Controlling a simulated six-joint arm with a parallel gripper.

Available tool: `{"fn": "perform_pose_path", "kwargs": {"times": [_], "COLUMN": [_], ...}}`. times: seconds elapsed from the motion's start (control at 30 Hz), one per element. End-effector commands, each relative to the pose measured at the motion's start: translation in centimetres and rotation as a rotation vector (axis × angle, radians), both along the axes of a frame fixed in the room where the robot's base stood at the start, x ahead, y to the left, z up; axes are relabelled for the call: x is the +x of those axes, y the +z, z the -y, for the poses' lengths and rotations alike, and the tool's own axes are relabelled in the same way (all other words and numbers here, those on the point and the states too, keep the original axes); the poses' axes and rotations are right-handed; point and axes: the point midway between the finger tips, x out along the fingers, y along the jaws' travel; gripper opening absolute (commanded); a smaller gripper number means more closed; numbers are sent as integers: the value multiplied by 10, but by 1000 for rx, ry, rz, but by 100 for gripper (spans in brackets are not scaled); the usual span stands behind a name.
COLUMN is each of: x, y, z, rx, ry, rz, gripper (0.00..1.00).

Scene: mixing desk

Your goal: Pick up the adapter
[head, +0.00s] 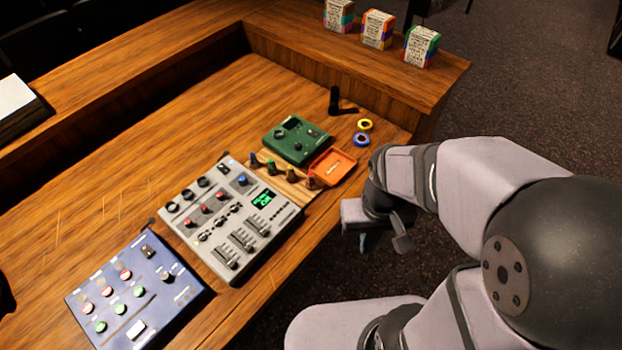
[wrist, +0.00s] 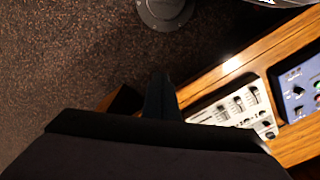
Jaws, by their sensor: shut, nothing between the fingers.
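I cannot make out for sure which thing is the adapter. Several small dark pieces with coloured ends (head: 270,167) stand in a row on a pale wooden strip between the green box and the grey mixer. An orange tray (head: 333,167) lies at the right end of that row. My gripper (head: 366,242) is off the desk's right edge, over the carpet, apart from all of these. In the wrist view my gripper (wrist: 160,88) shows as dark fingers close together, shut and empty. The wrist view shows no adapter that I can recognise.
The grey mixer (head: 228,218), blue box (head: 135,294) and green box (head: 297,138) stand on the desk. Yellow (head: 365,125) and blue (head: 361,140) rings lie near a black upright piece (head: 334,100). Three patterned boxes stand on the raised back ledge (head: 300,40).

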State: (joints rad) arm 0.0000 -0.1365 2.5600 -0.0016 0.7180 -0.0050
Motion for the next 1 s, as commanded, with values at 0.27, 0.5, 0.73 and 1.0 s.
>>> {"fn": "perform_pose_path", "kwargs": {"times": [0.27,0.5,0.73,1.0], "x": [0,2,34,120], "y": [0,-2,-25,-80], "z": [0,0,-3,-17], "rx": [0,0,-1,6], "ry": [0,1,18,65], "rz": [0,4,95,368], "gripper": [39,39,39,39]}}
